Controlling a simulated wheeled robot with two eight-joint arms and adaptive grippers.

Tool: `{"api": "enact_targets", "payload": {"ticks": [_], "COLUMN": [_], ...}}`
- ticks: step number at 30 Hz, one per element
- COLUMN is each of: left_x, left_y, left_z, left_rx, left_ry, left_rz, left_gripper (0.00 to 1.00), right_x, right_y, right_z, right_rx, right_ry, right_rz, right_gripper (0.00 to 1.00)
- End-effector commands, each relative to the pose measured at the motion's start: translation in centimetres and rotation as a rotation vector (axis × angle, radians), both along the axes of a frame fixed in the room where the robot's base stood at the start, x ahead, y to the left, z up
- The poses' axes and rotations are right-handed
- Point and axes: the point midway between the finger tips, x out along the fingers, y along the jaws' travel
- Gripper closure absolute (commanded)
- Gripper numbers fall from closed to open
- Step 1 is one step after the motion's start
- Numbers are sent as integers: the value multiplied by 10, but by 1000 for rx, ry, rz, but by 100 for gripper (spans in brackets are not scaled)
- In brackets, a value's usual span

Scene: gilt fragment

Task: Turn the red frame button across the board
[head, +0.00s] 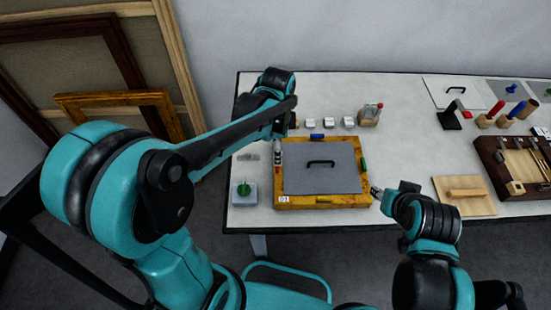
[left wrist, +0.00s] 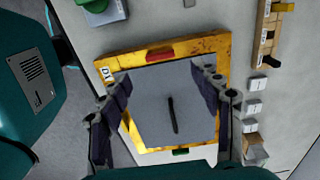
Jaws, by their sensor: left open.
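A gilt frame (head: 345,200) lies flat on the table with a grey board (head: 325,177) inside it. The red frame button (left wrist: 160,54) sits on one rail; in the left wrist view it lies lengthwise along that rail, not over the board. In the head view the red button (head: 277,169) shows at the left rail just below my left gripper (head: 277,155). In the left wrist view my left gripper (left wrist: 166,88) is open and empty, its fingers spread above the board. My right gripper (head: 376,192) is by the frame's lower right corner; its jaws are too small to read.
Blue (head: 317,136), green (head: 363,164) and yellow (head: 323,199) buttons sit on the other rails. A black handle (head: 321,162) stands on the board. A green knob on a block (head: 243,190) is left of the frame. A wooden float (head: 466,194) lies right.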

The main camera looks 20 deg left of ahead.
Motion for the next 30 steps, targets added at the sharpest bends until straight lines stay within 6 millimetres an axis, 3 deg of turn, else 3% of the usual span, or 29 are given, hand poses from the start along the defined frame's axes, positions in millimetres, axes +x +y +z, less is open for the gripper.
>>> {"api": "enact_targets", "payload": {"ticks": [15,26,30], "left_x": [1,0,0], "left_y": [0,0,0], "left_z": [-72,-78,-78], "left_rx": [0,0,0], "left_ry": [2,2,2], "left_rz": [-7,-6,-6], "left_gripper": [36,36,68], "right_x": [0,0,0], "right_y": [0,0,0], "right_z": [-24,-25,-25], "right_rx": [0,0,0], "right_ry": [0,0,0], "right_rz": [0,0,0], "right_gripper": [60,60,60]}}
